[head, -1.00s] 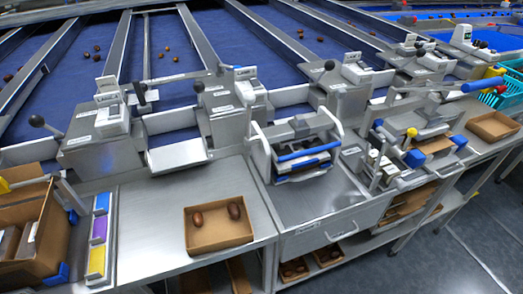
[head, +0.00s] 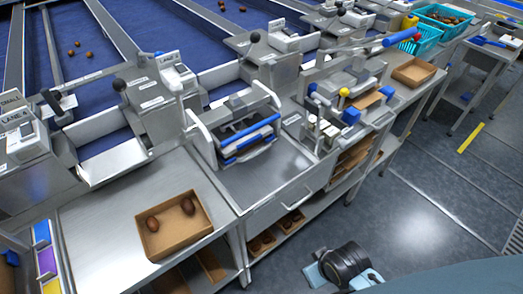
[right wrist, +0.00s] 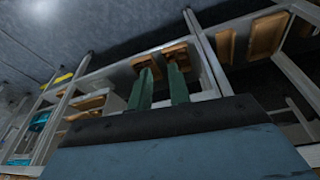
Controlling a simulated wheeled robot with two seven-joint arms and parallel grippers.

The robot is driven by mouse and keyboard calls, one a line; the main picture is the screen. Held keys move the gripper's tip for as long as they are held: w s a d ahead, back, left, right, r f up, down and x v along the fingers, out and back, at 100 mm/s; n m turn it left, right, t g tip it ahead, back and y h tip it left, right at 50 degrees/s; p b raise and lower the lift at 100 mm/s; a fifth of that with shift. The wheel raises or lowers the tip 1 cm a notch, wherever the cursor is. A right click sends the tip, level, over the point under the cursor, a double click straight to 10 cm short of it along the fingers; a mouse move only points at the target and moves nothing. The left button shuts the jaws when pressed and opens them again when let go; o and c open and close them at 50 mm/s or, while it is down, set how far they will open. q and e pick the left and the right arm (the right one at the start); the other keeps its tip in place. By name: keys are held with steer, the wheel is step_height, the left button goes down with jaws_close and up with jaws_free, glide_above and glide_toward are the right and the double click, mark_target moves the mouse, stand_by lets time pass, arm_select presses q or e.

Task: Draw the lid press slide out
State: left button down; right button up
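The lid press (head: 345,95) stands on the steel bench right of centre in the head view. Its long lever ends in a blue grip (head: 400,38), and blue blocks (head: 350,117) sit at its front. I cannot tell how far its slide is out. My right gripper (right wrist: 159,70) shows two green fingers, apart with nothing between them, in the right wrist view. Part of my right arm shows low in the head view, over the floor and well away from the press. My left gripper is out of view.
A cardboard tray (head: 173,241) with two dates sits on the bench at left. A blue-barred frame (head: 212,142) stands left of the press. Another cardboard tray (head: 414,72) lies right of it. The floor (head: 430,190) in front is mostly clear.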

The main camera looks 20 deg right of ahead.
steer(key=w+a+r+n+t, duration=0.1)
steer(key=w+r+n+t, duration=0.2)
steer(key=w+r+t, duration=0.5)
steer(key=w+a+r+n+t, duration=0.15)
steer(key=w+r, duration=0.45)
steer(key=r, duration=0.7)
steer(key=w+a+r+n+t, duration=0.1)
steer(key=w+r+n+t, duration=0.3)
steer(key=w+r, duration=0.45)
steer(key=w+a+r+n+t+y, duration=0.1)
steer(key=a+r+n+t+y, duration=0.3)
steer(key=a+r+n+y, duration=0.5)
steer(key=s+a+r+n+g+y, duration=0.25)
steer(key=a+n+g+y, duration=0.25)
steer(key=n, duration=0.5)
steer(key=s+a+r+n+g+y, duration=0.1)
steer(key=a+r+n+g+y, duration=0.4)
steer(key=n, duration=0.6)
steer(key=n+g+h, duration=0.9)
steer(key=n+h, duration=0.8)
steer(key=h, duration=0.1)
glide_toward(257, 152)
steer(key=shift+t, duration=0.25)
steer(key=x, duration=0.7)
steer(key=shift+s+a+f+p, duration=0.15)
steer(key=shift+s+f+p, duration=0.05)
steer(key=shift+f+p, duration=0.2)
